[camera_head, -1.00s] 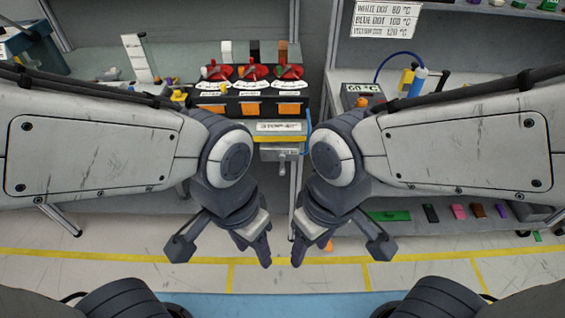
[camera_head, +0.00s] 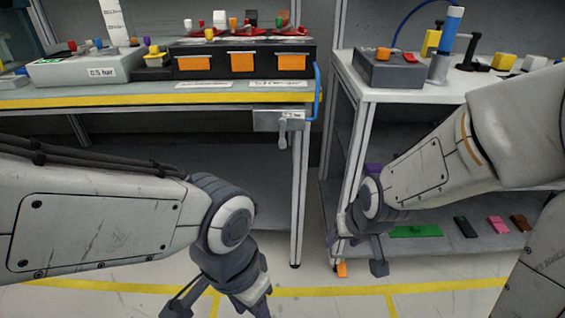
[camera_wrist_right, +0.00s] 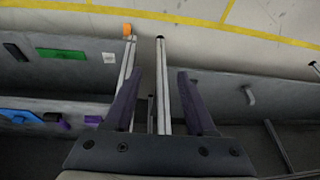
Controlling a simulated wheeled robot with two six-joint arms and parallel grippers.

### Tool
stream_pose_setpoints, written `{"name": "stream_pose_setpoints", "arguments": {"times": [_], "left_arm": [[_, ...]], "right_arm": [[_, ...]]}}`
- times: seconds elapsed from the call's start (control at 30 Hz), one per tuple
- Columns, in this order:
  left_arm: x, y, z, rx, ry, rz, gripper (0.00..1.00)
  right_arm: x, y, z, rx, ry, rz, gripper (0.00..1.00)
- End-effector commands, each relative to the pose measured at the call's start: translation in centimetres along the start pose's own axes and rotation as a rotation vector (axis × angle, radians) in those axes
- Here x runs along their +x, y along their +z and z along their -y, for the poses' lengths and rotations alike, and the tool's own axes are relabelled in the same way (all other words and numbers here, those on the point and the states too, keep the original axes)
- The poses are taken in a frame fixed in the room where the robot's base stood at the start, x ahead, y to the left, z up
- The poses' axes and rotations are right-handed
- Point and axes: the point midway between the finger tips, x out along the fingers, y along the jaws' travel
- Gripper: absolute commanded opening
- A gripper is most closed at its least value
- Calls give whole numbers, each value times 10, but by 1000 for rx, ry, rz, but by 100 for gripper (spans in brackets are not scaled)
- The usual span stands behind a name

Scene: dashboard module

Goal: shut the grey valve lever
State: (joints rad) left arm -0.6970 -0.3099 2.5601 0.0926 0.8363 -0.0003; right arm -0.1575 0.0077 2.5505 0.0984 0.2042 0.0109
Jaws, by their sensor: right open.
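The grey valve lever (camera_head: 283,135) hangs down, roughly vertical, from a small grey box (camera_head: 266,121) under the front edge of the yellow-edged table. A small grey piece (camera_wrist_right: 250,96) at the right of the right wrist view may be this lever. My right gripper (camera_head: 336,240) is right of the lever and lower in the head view, in front of the right-hand shelf. In the right wrist view its two purple fingers (camera_wrist_right: 160,75) are apart with nothing held between them. My left gripper (camera_head: 258,304) is at the bottom, below the lever; its fingers are partly hidden.
The table (camera_head: 150,99) carries a black panel (camera_head: 242,60) with orange flaps. A blue pipe (camera_head: 317,92) runs near its right corner. The right-hand shelf (camera_head: 450,240) holds several small coloured pieces. A table leg (camera_head: 299,200) stands between lever and right gripper.

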Motion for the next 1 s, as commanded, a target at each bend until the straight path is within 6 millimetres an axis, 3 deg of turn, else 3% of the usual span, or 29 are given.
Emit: {"name": "stream_pose_setpoints", "arguments": {"times": [0.03, 0.1, 0.23, 0.4, 0.6, 0.8, 1.0], "left_arm": [[28, 1, 2, 0, 0, 0, 50], [35, 2, 2, 0, 0, 0, 50], [38, 2, 3, 0, 0, 0, 50], [37, 2, 3, 0, 0, -1, 50], [37, 2, 3, 0, 0, -1, 50], [38, 2, 3, 0, 0, 0, 50], [42, 2, 3, 0, 0, 0, 50]], "right_arm": [[34, -5, 2, 25, -7, -64, 56], [45, -28, 14, 56, -24, -175, 56], [49, -72, 42, 104, -58, -390, 56], [27, -121, 86, 169, -98, -707, 56], [-14, -146, 118, 234, -106, -1031, 56], [-39, -149, 128, 260, -98, -1183, 56], [-34, -167, 125, 268, -94, -1203, 56]]}}
